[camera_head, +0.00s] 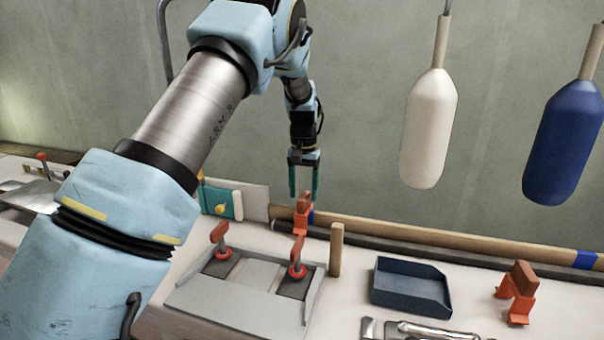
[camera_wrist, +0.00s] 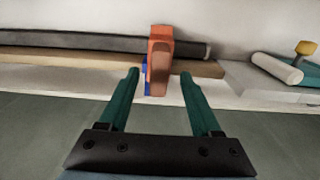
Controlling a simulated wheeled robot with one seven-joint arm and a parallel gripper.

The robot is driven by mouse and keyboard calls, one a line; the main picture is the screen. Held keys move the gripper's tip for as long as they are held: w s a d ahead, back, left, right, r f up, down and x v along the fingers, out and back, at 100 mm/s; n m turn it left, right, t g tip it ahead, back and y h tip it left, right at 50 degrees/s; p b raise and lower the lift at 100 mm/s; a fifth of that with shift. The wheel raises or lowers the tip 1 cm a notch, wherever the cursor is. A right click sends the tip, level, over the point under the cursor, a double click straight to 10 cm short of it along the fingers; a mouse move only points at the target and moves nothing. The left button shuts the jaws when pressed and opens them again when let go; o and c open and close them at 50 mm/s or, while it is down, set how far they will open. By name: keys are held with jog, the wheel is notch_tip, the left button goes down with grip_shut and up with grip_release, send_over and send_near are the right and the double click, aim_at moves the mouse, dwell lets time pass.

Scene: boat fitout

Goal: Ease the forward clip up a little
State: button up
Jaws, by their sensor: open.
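An orange clip (camera_head: 301,214) with a brown upper part sits on the long wooden strip (camera_head: 400,231) along the back of the bench, beside a blue band. My gripper (camera_head: 304,194) is open and points down just above and behind this clip in the head view. In the wrist view the clip (camera_wrist: 159,62) stands between and a little beyond my two green fingertips (camera_wrist: 159,75), with clear gaps on both sides. A second orange clip (camera_head: 517,292) stands on the bench at the right, away from the strip. I cannot tell by name which clip is the forward one.
A grey fixture (camera_head: 246,283) with two red-handled clamps stands in front, with an upright wooden peg (camera_head: 336,250) beside it. A dark blue tray (camera_head: 411,287) lies to the right. A white fender (camera_head: 429,130) and a blue fender (camera_head: 564,143) hang at the right.

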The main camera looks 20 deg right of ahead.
aim_at(304, 195)
jog(key=shift+f, duration=1.65)
grip_shut()
jog(key=shift+c, duration=1.8)
grip_release()
grip_shut()
jog(key=shift+r+p, duration=0.75)
jog(key=shift+r, duration=0.05)
jog(key=shift+o, duration=1.7)
grip_release()
jog(key=shift+f, duration=0.1)
